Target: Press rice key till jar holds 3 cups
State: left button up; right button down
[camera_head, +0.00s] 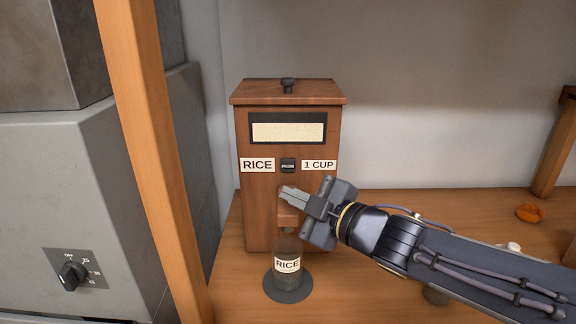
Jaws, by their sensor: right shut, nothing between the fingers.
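The wooden rice dispenser (257,213) stands upright on the wooden shelf, with a pale window in a dark frame near its top. Its small dark rice key (288,166) sits between the labels "RICE" and "1 CUP". A jar (287,266) labelled "RICE" stands on a round dark base (290,291) below the spout. I cannot tell how much the jar holds. My right gripper (284,192) is shut and empty, with its tips just below the key and in front of the spout block. It appears apart from the key. My left gripper is not in view.
A wooden post (153,150) and a grey cabinet with a dial (72,274) stand at the left. An orange lump (529,212) lies on the shelf (440,206) at the right. Small items behind my right arm are partly hidden. The wall behind is bare.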

aim_at(281, 167)
jog(key=w+p, duration=0.1)
jog(key=w, duration=0.5)
jog(key=shift+r+p, duration=0.1)
jog(key=shift+p, duration=0.3)
jog(key=shift+w, duration=0.8)
jog(key=shift+w+p, duration=0.1)
jog(key=shift+p, duration=0.25)
dwell(0.6)
jog(key=shift+w, duration=0.35)
jog(key=shift+w+p, duration=0.35)
jog(key=shift+p, duration=0.1)
dwell(0.4)
jog(key=shift+s, duration=0.1)
jog(key=shift+s+b, duration=0.35)
jog(key=shift+s, duration=0.35)
